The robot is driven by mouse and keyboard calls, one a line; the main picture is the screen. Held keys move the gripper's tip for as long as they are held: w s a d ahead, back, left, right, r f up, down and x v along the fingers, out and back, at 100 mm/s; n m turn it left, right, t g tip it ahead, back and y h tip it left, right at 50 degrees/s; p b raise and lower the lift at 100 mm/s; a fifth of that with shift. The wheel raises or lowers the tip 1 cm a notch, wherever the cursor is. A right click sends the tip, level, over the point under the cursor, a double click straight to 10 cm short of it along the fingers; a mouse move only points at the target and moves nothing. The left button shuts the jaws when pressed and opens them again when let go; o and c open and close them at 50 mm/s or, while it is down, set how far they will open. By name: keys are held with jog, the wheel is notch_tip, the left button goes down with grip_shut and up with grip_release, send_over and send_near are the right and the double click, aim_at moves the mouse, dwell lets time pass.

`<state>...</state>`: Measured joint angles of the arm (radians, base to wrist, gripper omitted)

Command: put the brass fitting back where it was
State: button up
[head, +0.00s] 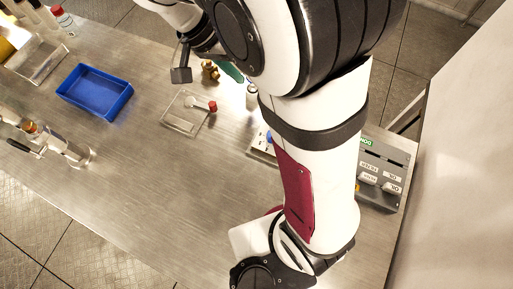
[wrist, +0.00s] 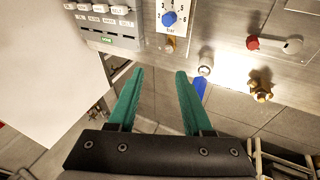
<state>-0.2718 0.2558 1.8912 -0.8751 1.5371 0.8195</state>
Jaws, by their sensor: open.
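The brass fitting (head: 210,70) stands on the metal bench, beside my gripper in the head view. In the wrist view the brass fitting (wrist: 260,88) is to the right of both fingers and apart from them. My gripper (wrist: 160,72) is open, with two green fingers spread and nothing between them. In the head view only part of a green finger of my gripper (head: 232,72) shows, just right of the fitting; my arm hides the rest.
A clear tray with a red-handled valve (head: 190,110) lies near the fitting. A small bottle (head: 252,95), a blue-knobbed dial plate (wrist: 170,18) and a labelled switch panel (head: 380,180) are nearby. A blue tray (head: 95,92) is left. The bench middle is clear.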

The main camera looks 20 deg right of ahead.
jog(key=s+a+n+y, duration=0.2)
jog(key=s+y, duration=0.1)
jog(key=s, duration=0.6)
jog(key=s+a+n+t+y, duration=0.1)
jog(key=s+y, duration=0.3)
jog(key=s, duration=0.5)
jog(key=shift+s+a+n, duration=0.3)
jog(key=shift+a+n, duration=0.1)
jog(key=shift+a, duration=0.1)
jog(key=shift+r, duration=0.1)
